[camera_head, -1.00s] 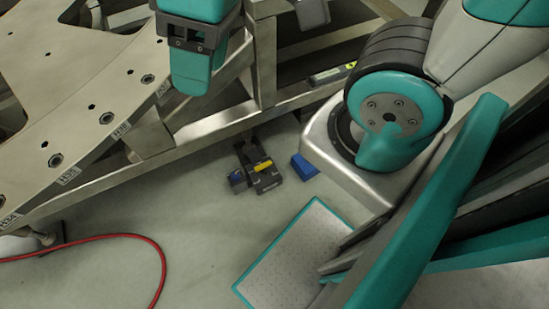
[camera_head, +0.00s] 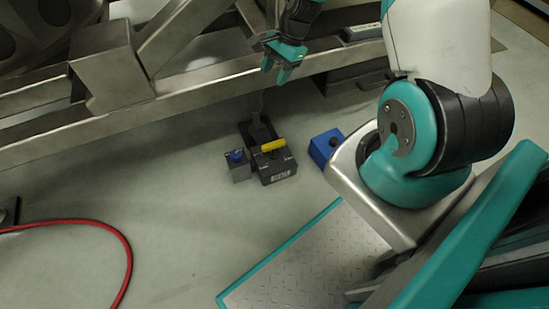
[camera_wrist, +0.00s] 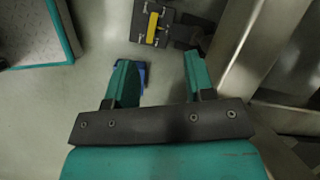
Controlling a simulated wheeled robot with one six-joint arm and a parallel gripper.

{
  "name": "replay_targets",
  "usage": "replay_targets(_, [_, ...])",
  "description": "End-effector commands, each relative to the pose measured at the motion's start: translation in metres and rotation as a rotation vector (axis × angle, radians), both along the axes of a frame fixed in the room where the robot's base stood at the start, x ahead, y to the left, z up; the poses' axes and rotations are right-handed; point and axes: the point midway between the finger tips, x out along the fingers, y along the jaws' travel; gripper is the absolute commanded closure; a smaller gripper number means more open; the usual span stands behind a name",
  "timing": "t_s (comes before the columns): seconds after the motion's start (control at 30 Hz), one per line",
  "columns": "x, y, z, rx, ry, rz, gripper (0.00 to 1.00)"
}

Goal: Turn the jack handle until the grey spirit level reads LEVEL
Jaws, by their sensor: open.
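The jack (camera_head: 276,170) is a dark box on the floor beside the metal frame, with a post behind it. A yellow bar handle (camera_head: 273,146) lies across its top. In the wrist view the jack (camera_wrist: 172,35) and its yellow handle (camera_wrist: 152,28) are at the top, beyond my fingertips. My gripper (camera_head: 277,68) is open and empty, above and behind the jack in the head view. Its two teal fingers are spread in the wrist view (camera_wrist: 158,72). What looks like the grey spirit level (camera_head: 364,32) rests on the frame at the upper right. Its reading is too small to tell.
A small grey box with a blue knob (camera_head: 238,168) stands left of the jack. A blue box (camera_head: 323,149) stands to its right. The frame's long metal beam (camera_head: 170,105) runs behind. A red hose (camera_head: 118,240) lies at left; floor in front is clear.

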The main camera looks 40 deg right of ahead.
Motion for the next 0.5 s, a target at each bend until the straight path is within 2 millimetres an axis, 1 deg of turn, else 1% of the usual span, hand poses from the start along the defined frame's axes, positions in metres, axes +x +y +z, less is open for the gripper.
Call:
replay_targets(0.03, [-0.003, -0.016, -0.057, 0.011, 0.035, -0.093, 0.51])
replay_targets(0.1, [-0.007, -0.032, -0.097, 0.021, 0.072, -0.202, 0.51])
replay_targets(0.2, [-0.013, -0.048, -0.137, 0.033, 0.110, -0.316, 0.51])
replay_targets(0.3, [-0.017, -0.057, -0.158, 0.039, 0.131, -0.384, 0.51])
replay_targets(0.4, [-0.019, -0.059, -0.169, 0.043, 0.141, -0.411, 0.51])
replay_targets(0.5, [-0.018, -0.055, -0.180, 0.043, 0.144, -0.414, 0.51])
